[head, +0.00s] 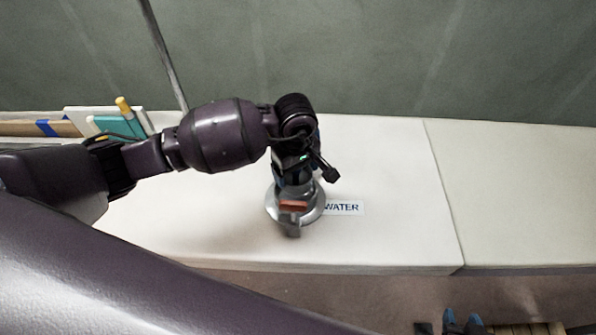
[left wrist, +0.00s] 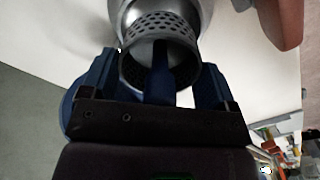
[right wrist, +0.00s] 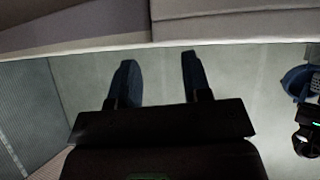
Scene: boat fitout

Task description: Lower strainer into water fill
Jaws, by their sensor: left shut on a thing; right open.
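The strainer (left wrist: 165,28), a grey perforated metal cup, is between the blue fingers of my left gripper (left wrist: 152,70) in the left wrist view. The fingers are shut on it. In the head view my left gripper (head: 292,178) is directly over the round grey water fill (head: 313,212), beside the WATER label (head: 345,208). The strainer's lower end meets or overlaps the silver fitting (left wrist: 204,10) in the left wrist view; I cannot tell how deep it sits. My right gripper (right wrist: 158,78) is open and empty; its blue fingertips show at the bottom of the head view (head: 462,322).
A reddish-orange piece (head: 293,205) is at the water fill, also in the left wrist view (left wrist: 284,18). The white bench top (head: 390,180) is clear to the right. A bin with boards and a yellow-handled tool (head: 124,106) stands at the left.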

